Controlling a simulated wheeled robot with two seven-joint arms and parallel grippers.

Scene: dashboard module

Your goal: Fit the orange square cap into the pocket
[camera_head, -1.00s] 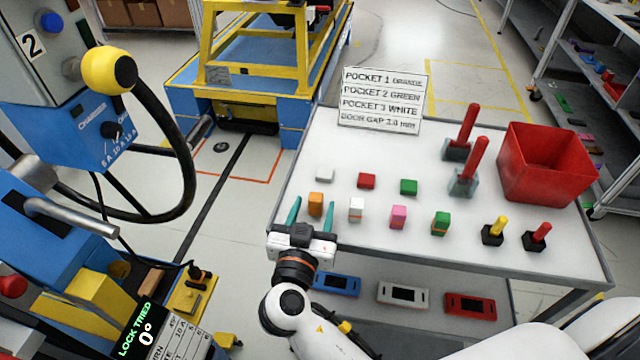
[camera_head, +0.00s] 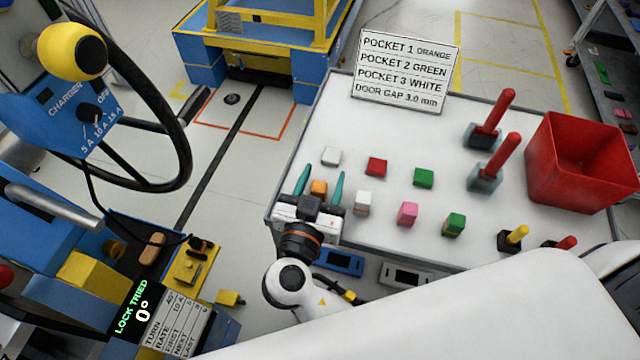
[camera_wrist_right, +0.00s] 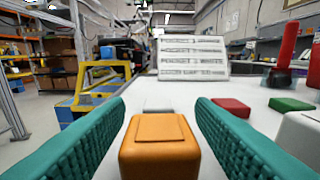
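The orange square cap (camera_head: 319,188) stands on the white table near its left front corner. My right gripper (camera_head: 321,174) is open, with one teal finger on each side of the cap. In the right wrist view, the orange cap (camera_wrist_right: 159,146) sits between the two fingers (camera_wrist_right: 160,118), with a visible gap on both sides near the tips. The pocket is not clearly recognisable. A sign (camera_head: 404,72) reads "POCKET 1 ORANGE". My left gripper is not in view.
White (camera_head: 363,202), pink (camera_head: 408,213) and green (camera_head: 454,224) blocks stand in a row to the right. Smaller white (camera_head: 331,156), red (camera_head: 376,166) and green (camera_head: 423,177) pieces lie behind. A red bin (camera_head: 578,165) stands at right. A machine with a yellow knob (camera_head: 72,51) is at left.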

